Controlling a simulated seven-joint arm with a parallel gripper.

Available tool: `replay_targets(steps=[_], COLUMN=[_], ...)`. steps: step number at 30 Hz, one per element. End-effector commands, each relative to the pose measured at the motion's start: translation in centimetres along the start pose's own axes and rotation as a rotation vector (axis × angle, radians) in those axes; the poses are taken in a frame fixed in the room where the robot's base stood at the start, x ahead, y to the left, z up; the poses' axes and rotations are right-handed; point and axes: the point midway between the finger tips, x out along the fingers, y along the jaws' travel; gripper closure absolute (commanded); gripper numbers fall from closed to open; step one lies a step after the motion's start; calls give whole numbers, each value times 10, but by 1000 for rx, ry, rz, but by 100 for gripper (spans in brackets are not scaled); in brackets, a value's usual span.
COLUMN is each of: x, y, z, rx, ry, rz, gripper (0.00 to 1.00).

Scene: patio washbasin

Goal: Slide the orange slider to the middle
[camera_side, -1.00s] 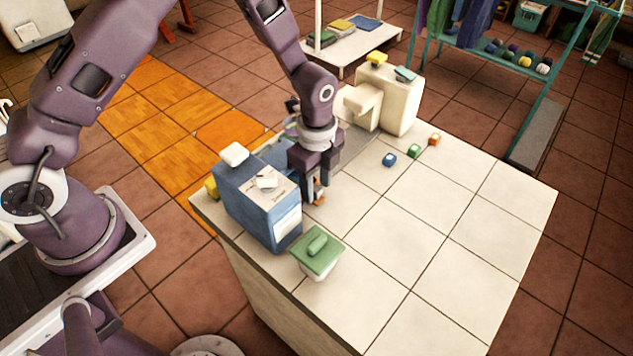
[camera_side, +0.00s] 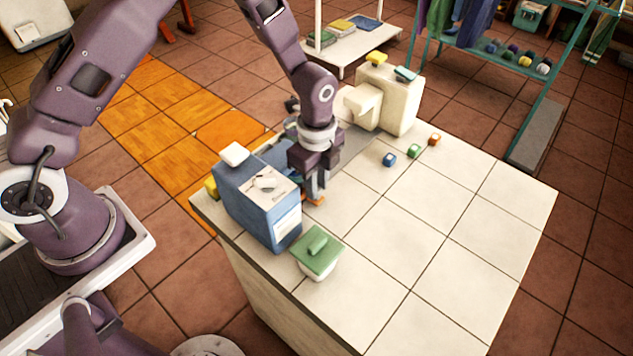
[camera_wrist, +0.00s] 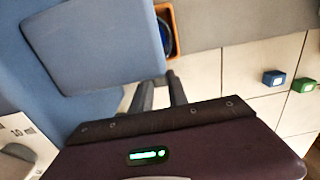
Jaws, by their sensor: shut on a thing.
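The orange slider (camera_side: 316,201) shows as a small orange piece at my fingertips, low beside the blue box (camera_side: 268,205). In the wrist view an orange rim (camera_wrist: 171,48) with a dark blue inside shows past a flat blue panel (camera_wrist: 105,45). My gripper (camera_side: 314,192) points down on the right of the blue box; in the wrist view its two fingers (camera_wrist: 162,84) are close together. It is shut on the orange slider. The exact contact is hidden, as the panel covers part of the view at the fingertips.
A green-lidded pot (camera_side: 318,258) stands in front of the blue box. A cream machine (camera_side: 385,100) stands at the back. A blue cube (camera_side: 389,160), a green cube (camera_side: 414,151) and an orange cube (camera_side: 434,139) lie near it. The tiled top to the right is clear.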

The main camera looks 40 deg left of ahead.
Motion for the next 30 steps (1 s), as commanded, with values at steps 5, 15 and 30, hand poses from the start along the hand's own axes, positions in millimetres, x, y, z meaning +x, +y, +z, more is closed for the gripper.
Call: replay_targets(steps=[5, 15, 30], x=[-1, -1, 0], y=[0, 0, -40], z=[0, 0, -1], rx=[0, 0, -2], ry=[0, 0, 3], rz=[-1, -1, -6], gripper=[100, 100, 100])
